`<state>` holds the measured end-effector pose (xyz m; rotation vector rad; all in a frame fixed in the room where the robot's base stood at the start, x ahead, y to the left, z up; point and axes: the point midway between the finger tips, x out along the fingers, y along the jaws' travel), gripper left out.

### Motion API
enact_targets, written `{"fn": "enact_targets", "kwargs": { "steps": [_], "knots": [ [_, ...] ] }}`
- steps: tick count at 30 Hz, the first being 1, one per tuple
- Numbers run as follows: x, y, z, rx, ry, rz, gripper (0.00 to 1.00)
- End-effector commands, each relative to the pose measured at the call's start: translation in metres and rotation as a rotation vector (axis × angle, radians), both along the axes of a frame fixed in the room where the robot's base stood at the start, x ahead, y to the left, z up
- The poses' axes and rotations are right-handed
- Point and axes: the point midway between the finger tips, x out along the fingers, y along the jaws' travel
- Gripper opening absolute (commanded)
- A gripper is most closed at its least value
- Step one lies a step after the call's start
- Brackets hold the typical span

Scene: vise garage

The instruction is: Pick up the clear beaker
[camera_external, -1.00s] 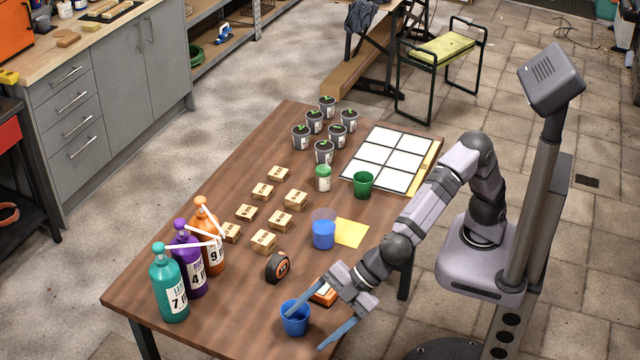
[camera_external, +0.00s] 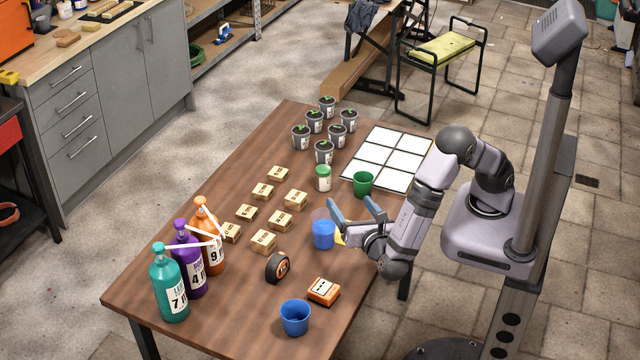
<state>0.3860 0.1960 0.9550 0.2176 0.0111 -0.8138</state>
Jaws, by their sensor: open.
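The clear beaker (camera_external: 323,231) stands upright on the wooden table, with blue in its lower part and a clear upper wall. My gripper (camera_external: 356,206) is open and empty. Its two blue fingers point toward the upper left, and in the picture they lie just right of and partly over the beaker's upper right side. I cannot tell whether a finger touches the beaker. My gripper mostly hides a yellow sheet beside the beaker.
A green cup (camera_external: 363,184) stands close behind my gripper. A blue cup (camera_external: 296,318), an orange box (camera_external: 323,292) and a tape measure (camera_external: 277,267) are nearer the front. Small cardboard boxes (camera_external: 263,241) lie left. A white-squared board (camera_external: 393,155) and potted seedlings (camera_external: 324,152) are at the back.

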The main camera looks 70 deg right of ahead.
Motion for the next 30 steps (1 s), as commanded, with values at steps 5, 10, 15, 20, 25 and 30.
{"fn": "enact_targets", "kwargs": {
  "steps": [5, 10, 15, 20, 25, 30],
  "knots": [
    [0.032, 0.005, -0.028, -0.073, 0.015, 0.078, 0.73],
    [0.055, 0.010, -0.037, -0.141, 0.026, 0.141, 0.73],
    [0.064, 0.012, -0.037, -0.173, 0.030, 0.167, 0.73],
    [0.065, 0.012, -0.037, -0.177, 0.031, 0.171, 0.73],
    [0.065, 0.012, -0.053, -0.179, 0.033, 0.170, 0.73],
    [0.065, 0.012, -0.079, -0.180, 0.034, 0.170, 0.73]
  ]
}}
